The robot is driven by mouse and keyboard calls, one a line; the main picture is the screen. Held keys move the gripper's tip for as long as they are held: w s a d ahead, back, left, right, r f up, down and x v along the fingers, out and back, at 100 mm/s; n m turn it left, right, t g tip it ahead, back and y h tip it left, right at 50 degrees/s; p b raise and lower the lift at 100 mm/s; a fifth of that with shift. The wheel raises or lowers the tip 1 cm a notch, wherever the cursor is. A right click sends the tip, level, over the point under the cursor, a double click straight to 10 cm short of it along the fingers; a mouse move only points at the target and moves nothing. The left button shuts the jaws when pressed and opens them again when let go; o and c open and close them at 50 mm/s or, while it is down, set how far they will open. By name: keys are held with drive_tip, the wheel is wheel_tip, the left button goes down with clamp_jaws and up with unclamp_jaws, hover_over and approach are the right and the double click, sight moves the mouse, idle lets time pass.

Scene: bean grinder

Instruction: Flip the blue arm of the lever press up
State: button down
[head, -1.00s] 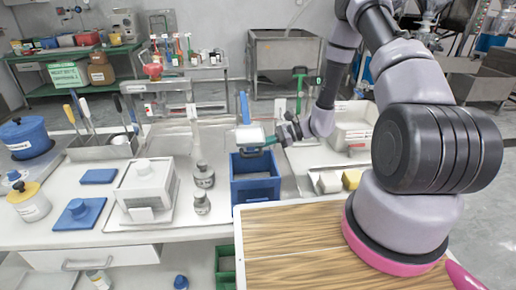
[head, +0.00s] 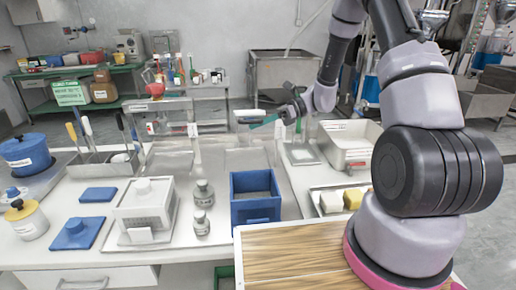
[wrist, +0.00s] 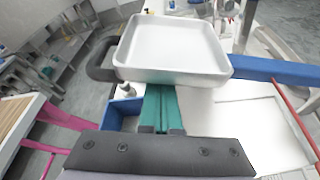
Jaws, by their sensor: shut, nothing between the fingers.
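My gripper (head: 262,121) has teal fingers and is above the workbench, beyond the blue bin. In the wrist view its fingers (wrist: 160,108) are together, with nothing seen between them. A pale tray-shaped piece (wrist: 172,45) covers the fingertips there; I cannot tell whether it belongs to my gripper. A blue bar (wrist: 280,72), seemingly the lever press's arm, runs to the right edge of the wrist view, apart from the visible finger length. I cannot make it out in the head view now, nor judge its tilt. The press body is not clearly seen.
An open blue bin (head: 256,205) stands below my gripper, near the bench's front. A white grinder-like box (head: 145,205) and grey weights (head: 204,193) stand to its left. A white tub (head: 350,142) is at right. A wooden board (head: 285,262) is in front.

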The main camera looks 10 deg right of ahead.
drive_tip(key=w+r, duration=0.1)
drive_tip(key=r, duration=0.1)
drive_tip(key=w+r+m, duration=0.1)
drive_tip(key=r, duration=0.2)
drive_tip(key=w+r+m+g, duration=0.1)
drive_tip(key=r, duration=0.2)
drive_tip(key=shift+w, duration=0.25)
drive_tip(key=w+r+m+g+y, duration=0.1)
drive_tip(key=w+r+m, duration=0.3)
drive_tip(key=w+r, duration=0.4)
drive_tip(key=w+r+m+g+y, duration=0.1)
drive_tip(key=w+r+m, duration=0.3)
drive_tip(key=w, duration=1.1)
drive_tip(key=shift+r+g, duration=0.5)
drive_tip(key=shift+r, duration=1.35)
drive_tip(key=shift+w+a, duration=0.1)
